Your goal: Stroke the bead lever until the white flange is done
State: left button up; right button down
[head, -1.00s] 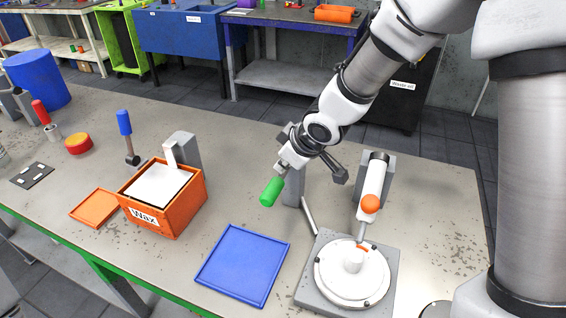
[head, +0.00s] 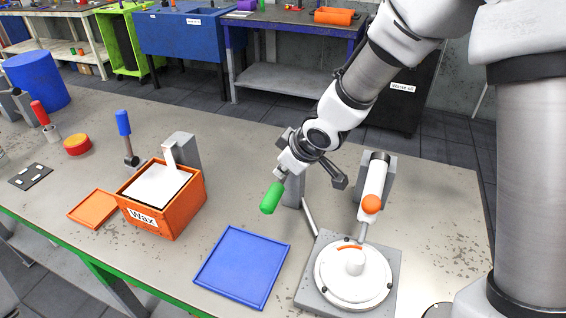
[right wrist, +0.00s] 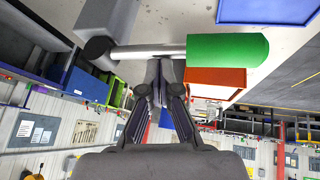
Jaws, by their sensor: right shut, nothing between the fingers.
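The bead lever has a green handle (head: 271,198) on a metal rod, beside a grey post (head: 293,192). The white flange (head: 350,288) is a round disc with a central hub on a grey base (head: 318,292). A short orange bead arc (head: 350,248) lies on its far side, below the nozzle of a white dispenser (head: 372,182) with an orange ball. My right gripper (head: 281,171) is shut and empty at the lever rod. In the right wrist view, its closed fingertips (right wrist: 160,66) meet the rod (right wrist: 150,52) beside the green handle (right wrist: 228,50); contact is unclear. My left gripper is out of view.
A blue tray (head: 242,266) lies left of the flange base. An orange wax box (head: 182,215) with a grey post stands farther left, beside an orange tray (head: 92,208). A blue-handled lever (head: 124,123) stands behind the box. The bench between tray and box is clear.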

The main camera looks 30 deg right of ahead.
dwell(0.3)
jog(key=shift+w+d+r+p, duration=0.2)
jog(key=shift+d+r+p, duration=0.05)
jog(key=shift+r+p, duration=0.55)
jog(key=shift+w+d+r+p, duration=0.2)
jog(key=shift+r+p, duration=0.65)
jog(key=shift+w+d+r+p, duration=0.2)
jog(key=shift+d+r+p, duration=0.05)
jog(key=shift+r+p, duration=0.55)
jog(key=r+p, duration=0.3)
jog(key=w+d+r+p, duration=0.1)
jog(key=shift+d+r+p, duration=0.1)
jog(key=shift+r+p, duration=0.25)
jog(key=shift+p, duration=0.05)
dwell(0.6)
